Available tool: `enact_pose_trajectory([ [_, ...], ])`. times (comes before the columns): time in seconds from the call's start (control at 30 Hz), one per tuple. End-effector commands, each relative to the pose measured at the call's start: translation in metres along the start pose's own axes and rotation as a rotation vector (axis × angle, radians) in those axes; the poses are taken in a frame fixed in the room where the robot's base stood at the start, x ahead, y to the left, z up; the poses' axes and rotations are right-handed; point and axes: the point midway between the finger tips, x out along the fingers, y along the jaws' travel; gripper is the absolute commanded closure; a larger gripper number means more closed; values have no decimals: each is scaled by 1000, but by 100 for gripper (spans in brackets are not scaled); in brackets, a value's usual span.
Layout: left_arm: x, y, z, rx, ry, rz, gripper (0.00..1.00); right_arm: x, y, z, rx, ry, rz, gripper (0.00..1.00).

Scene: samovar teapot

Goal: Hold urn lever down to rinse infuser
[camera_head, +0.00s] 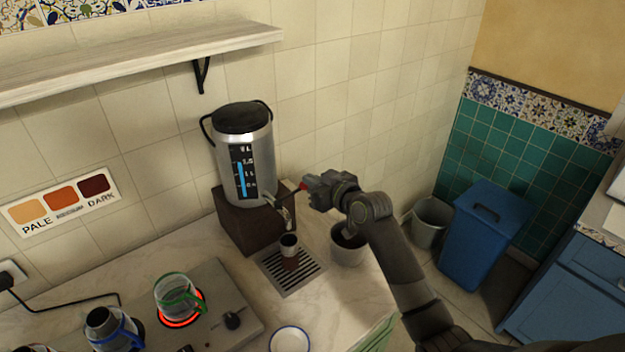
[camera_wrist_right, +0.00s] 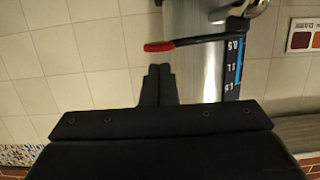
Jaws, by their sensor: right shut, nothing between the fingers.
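The steel urn (camera_head: 225,165) with a black lid and blue level gauge stands on a dark brown base. Its tap (camera_head: 287,212) hangs at the front right. The lever's red tip (camera_head: 304,186) shows at my right gripper (camera_head: 308,190). In the right wrist view, the lever (camera_wrist_right: 195,41) lies just past the shut, empty fingers (camera_wrist_right: 159,72); I cannot tell whether they touch it. A small dark cup-like piece with a pale rim, likely the infuser (camera_head: 289,246), stands upright under the tap on the slotted drip tray (camera_head: 312,270). My left gripper is out of view.
A glass pot with a green handle (camera_head: 176,296) sits on a glowing burner. A blue-handled jug (camera_head: 112,330) and white bowl (camera_head: 289,340) are nearer. A shelf (camera_head: 150,57) hangs above.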

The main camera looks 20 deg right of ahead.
Motion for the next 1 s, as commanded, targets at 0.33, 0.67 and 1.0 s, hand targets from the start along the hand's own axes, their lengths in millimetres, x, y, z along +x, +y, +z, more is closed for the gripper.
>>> enact_pose_trajectory([
  [0.33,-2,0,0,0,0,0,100,2,0,8,1,0,0,100],
  [0.67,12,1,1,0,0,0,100,6,5,26,142,-3,-33,100],
  [1.0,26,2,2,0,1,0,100,9,6,40,340,-1,-83,100],
])
